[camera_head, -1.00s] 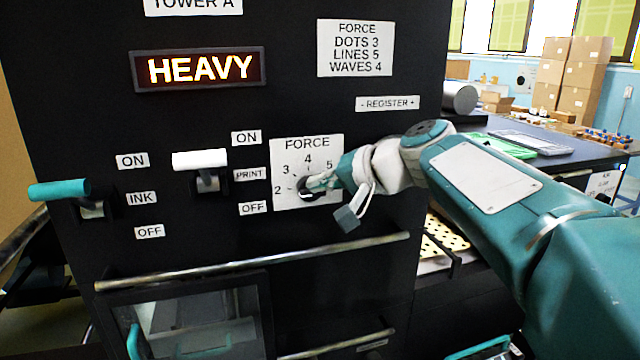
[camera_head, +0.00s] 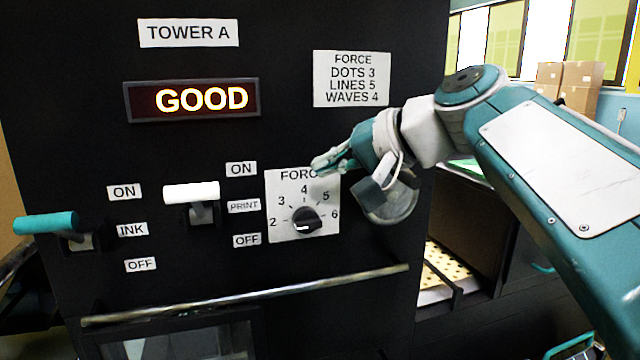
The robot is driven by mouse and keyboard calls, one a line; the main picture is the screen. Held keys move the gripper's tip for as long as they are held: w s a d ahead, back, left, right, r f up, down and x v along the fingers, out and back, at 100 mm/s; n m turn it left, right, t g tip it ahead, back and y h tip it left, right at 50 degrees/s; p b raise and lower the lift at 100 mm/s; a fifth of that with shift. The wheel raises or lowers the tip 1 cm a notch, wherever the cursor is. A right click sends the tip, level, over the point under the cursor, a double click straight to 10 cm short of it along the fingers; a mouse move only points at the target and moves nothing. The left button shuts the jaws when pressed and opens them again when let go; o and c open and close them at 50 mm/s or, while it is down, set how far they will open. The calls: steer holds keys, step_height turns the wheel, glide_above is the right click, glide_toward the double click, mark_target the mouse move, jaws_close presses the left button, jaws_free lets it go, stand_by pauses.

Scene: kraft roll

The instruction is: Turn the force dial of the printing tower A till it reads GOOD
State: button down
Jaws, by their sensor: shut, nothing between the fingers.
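The force dial (camera_head: 307,220) is a dark round knob on a white plate marked FORCE, on the black front of printing tower A (camera_head: 60,60). Its numbers 2 to 6 show around it. The knob has a light mark on its left part. The display (camera_head: 200,100) reads GOOD in lit letters. My gripper (camera_head: 325,165) is shut and empty, up at the top edge of the dial plate, covering the end of the word FORCE. It is above the knob and apart from it.
An ink lever with a teal handle (camera_head: 45,223) and a print lever with a white handle (camera_head: 191,193) stick out left of the dial. A metal rail (camera_head: 250,295) runs below. A sign (camera_head: 351,79) lists DOTS 3, LINES 5, WAVES 4.

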steer(key=shift+s+r, duration=0.35)
steer(key=c, duration=1)
jaws_free()
steer(key=shift+s+r, duration=0.1)
steer(key=shift+s, duration=0.05)
steer(key=o, duration=0.5)
steer(key=shift+f, duration=0.25)
steer(key=o, duration=0.5)
steer(key=shift+w+f+t+h, duration=0.4)
steer(key=shift+f+t, duration=0.1)
steer(key=shift+f, duration=0.2)
steer(key=n+t+h, duration=0.5)
steer(key=t, duration=0.4)
glide_toward(310, 227)
steer(key=x, duration=1.1)
steer(key=shift+f, duration=0.1)
steer(key=shift+s, duration=0.1)
steer(key=c, duration=1.2)
